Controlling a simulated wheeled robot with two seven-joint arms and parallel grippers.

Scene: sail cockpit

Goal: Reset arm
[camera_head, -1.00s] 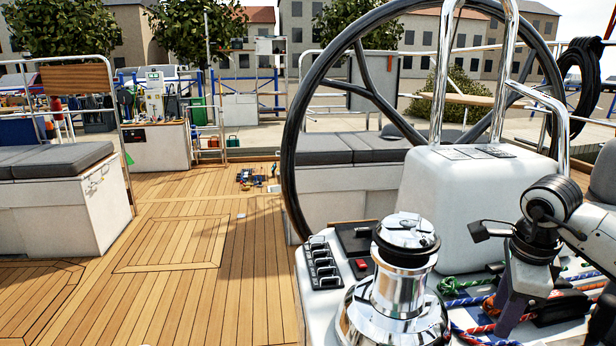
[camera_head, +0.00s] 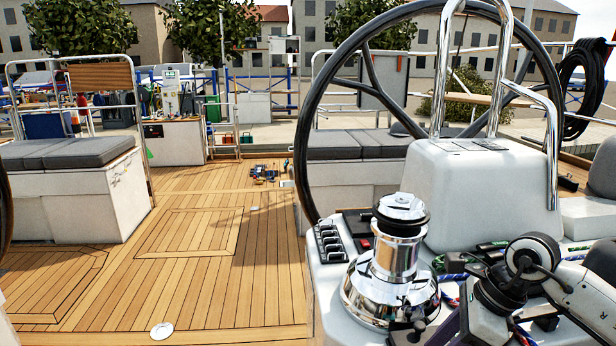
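My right arm (camera_head: 530,259) comes in from the lower right. Its dark joints and grey links bend down beside the chrome winch (camera_head: 394,258) and over the coloured ropes. My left arm and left gripper do not show.
The black steering wheel (camera_head: 304,150) and white pedestal (camera_head: 482,195) with chrome rails stand close behind the winch. A switch panel (camera_head: 329,243) is left of the winch. Teak deck (camera_head: 110,285) lies open at left, with a cushioned bench (camera_head: 85,205) beyond. Small items (camera_head: 264,173) lie on the deck.

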